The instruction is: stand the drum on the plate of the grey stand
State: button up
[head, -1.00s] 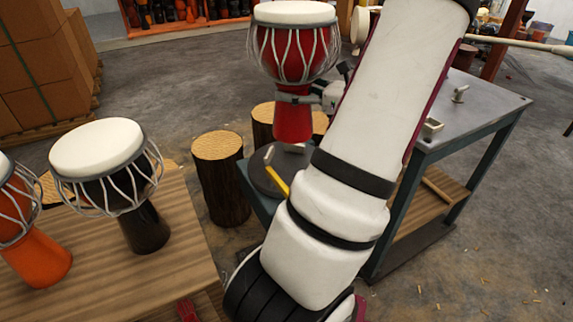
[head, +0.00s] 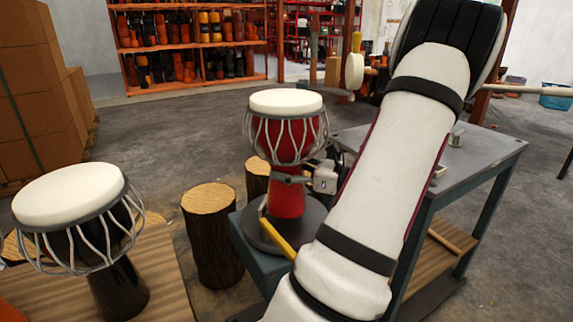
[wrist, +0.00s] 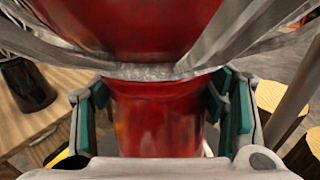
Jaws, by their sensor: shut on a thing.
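The red drum (head: 289,140) with a white head and grey ropes is upright at the round dark plate (head: 268,231) of the grey stand (head: 246,259). Its foot appears to meet the plate; my arm hides part of the contact. My gripper (head: 318,178) is shut on the drum's narrow red waist, just below the bowl. In the wrist view, the green-padded fingers (wrist: 158,112) lie on both sides of the red stem (wrist: 155,125). The drum's base is hidden in the wrist view.
A black drum (head: 75,225) stands on a wooden table (head: 165,285) at the left. Log stools (head: 213,235) stand beside the stand. A yellow bar (head: 278,238) is at the plate's front edge. A grey workbench (head: 480,150) is at right.

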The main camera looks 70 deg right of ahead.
jog(key=shift+f+b, duration=0.7)
jog(key=shift+f, duration=0.95)
jog(key=o, duration=1.9)
jog(key=shift+f, duration=0.15)
jog(key=shift+o, duration=0.2)
jog(key=shift+s, duration=0.25)
jog(key=s+a+p, duration=0.1)
jog(key=s+p, duration=0.2)
jog(key=s, duration=0.8)
jog(key=shift+s+a+r, duration=0.15)
jog(key=shift+s+r, duration=0.1)
jog(key=shift+r, duration=0.1)
